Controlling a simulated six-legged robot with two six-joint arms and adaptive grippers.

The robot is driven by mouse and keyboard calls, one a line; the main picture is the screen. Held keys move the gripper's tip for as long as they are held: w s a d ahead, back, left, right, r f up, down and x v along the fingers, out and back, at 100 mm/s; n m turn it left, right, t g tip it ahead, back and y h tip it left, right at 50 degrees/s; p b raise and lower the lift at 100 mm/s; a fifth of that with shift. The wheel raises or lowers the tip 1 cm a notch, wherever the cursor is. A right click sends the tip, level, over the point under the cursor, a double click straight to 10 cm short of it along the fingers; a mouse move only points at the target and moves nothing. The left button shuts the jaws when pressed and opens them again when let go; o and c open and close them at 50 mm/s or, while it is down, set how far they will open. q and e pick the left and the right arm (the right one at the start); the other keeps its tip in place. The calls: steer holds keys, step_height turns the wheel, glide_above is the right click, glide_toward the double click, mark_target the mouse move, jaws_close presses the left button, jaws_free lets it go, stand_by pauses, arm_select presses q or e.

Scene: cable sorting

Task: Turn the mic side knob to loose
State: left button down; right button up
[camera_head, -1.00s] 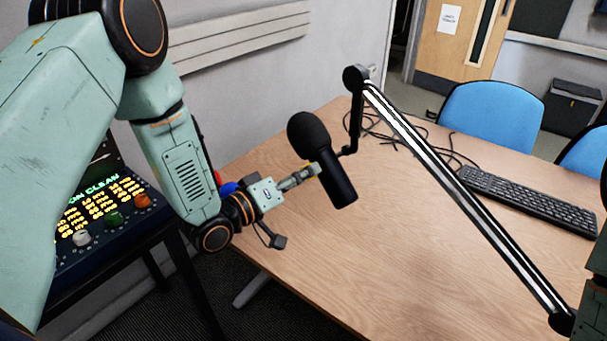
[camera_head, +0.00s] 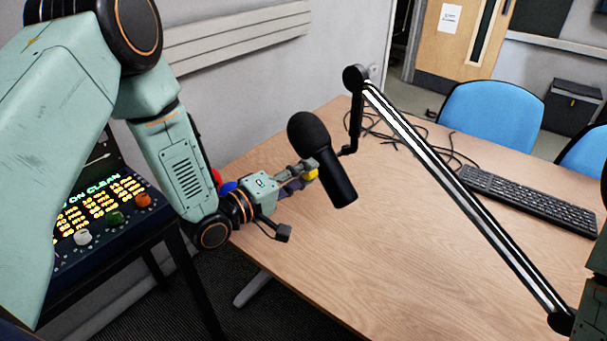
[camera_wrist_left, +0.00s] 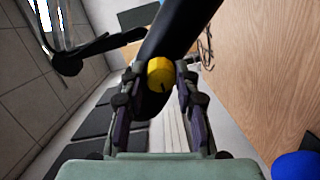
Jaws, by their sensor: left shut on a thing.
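The black microphone (camera_head: 337,170) hangs tilted from its boom arm (camera_head: 450,190), above the wooden table. A round yellow knob (camera_head: 312,174) sits on its left side. My left gripper (camera_head: 305,171) reaches the knob from the left. In the left wrist view, the yellow knob (camera_wrist_left: 160,72) lies between the fingertips of the left gripper (camera_wrist_left: 160,79), which is shut on it. A short dark mark shows on the knob's lower part. The microphone body (camera_wrist_left: 180,35) runs behind the knob. My right gripper is out of view.
The wooden table (camera_head: 300,250) is mostly clear below the microphone. A keyboard (camera_head: 530,200) and loose black cables (camera_head: 400,138) lie on it. A panel with coloured knobs (camera_head: 100,220) stands at the left. Blue chairs (camera_head: 490,115) are behind the table.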

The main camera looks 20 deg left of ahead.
arm_select(q)
steer(key=shift+w+a+r, duration=0.15)
steer(key=shift+r, duration=0.1)
steer(key=c, duration=1.4)
jaws_free()
steer(key=shift+c, duration=0.2)
steer(key=o, duration=0.4)
steer(key=shift+a+f, duration=0.1)
steer(key=shift+o, duration=0.3)
steer(key=shift+d, duration=0.2)
steer(key=shift+s+f, duration=0.1)
steer(key=shift+s, duration=0.1)
steer(key=v, duration=1.1)
steer(key=shift+s+a, duration=0.3)
steer(key=shift+s, duration=0.1)
